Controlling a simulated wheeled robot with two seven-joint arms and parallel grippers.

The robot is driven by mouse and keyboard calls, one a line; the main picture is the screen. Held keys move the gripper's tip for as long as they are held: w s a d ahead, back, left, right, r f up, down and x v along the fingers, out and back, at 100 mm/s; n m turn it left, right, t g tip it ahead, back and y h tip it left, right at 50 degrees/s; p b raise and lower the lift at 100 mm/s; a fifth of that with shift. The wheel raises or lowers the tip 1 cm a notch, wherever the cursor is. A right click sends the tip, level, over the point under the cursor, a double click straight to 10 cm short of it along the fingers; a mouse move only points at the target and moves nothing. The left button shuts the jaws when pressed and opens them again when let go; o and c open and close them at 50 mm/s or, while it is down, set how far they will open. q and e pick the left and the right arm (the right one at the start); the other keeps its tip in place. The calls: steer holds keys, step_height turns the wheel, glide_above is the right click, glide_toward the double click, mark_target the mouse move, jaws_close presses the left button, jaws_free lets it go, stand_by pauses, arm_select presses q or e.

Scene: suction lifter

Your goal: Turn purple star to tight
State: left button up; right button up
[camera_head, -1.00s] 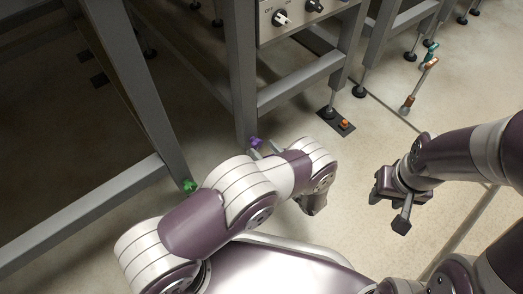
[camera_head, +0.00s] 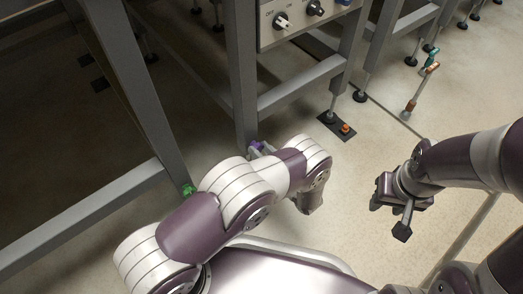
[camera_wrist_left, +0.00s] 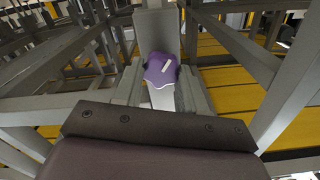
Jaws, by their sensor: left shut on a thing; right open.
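The purple star knob (camera_head: 257,145) sits at the lower end of a grey frame post, partly hidden by my left gripper. My left gripper (camera_head: 260,150) is shut on it. In the left wrist view the purple star knob (camera_wrist_left: 160,69) sits between the ends of the two grey fingers (camera_wrist_left: 160,92), with a small white mark on its face. My right gripper (camera_head: 390,219) is open and empty above the floor at the right, well apart from the knob.
A green knob (camera_head: 189,190) is on another post at the left. An orange knob (camera_head: 346,128) is on a dark floor plate, with a switch panel (camera_head: 298,17) above. Grey frame beams (camera_head: 300,86) surround the left arm.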

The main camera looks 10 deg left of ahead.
arm_select(q)
steer(key=m, duration=0.3)
steer(key=shift+m, duration=0.4)
steer(key=m, duration=0.3)
steer(key=shift+d+f+m+p, duration=0.1)
steer(key=shift+m+p, duration=0.2)
steer(key=m, duration=0.3)
steer(key=shift+f+m, duration=0.1)
steer(key=shift+m, duration=0.2)
steer(key=m, duration=0.3)
steer(key=shift+m, duration=0.3)
steer(key=m, duration=0.3)
steer(key=shift+f+m, duration=0.1)
steer(key=shift+m, duration=0.3)
steer(key=m, duration=0.3)
steer(key=shift+m, duration=0.3)
steer(key=m, duration=0.3)
steer(key=shift+f, duration=0.1)
steer(key=shift+m, duration=2.1)
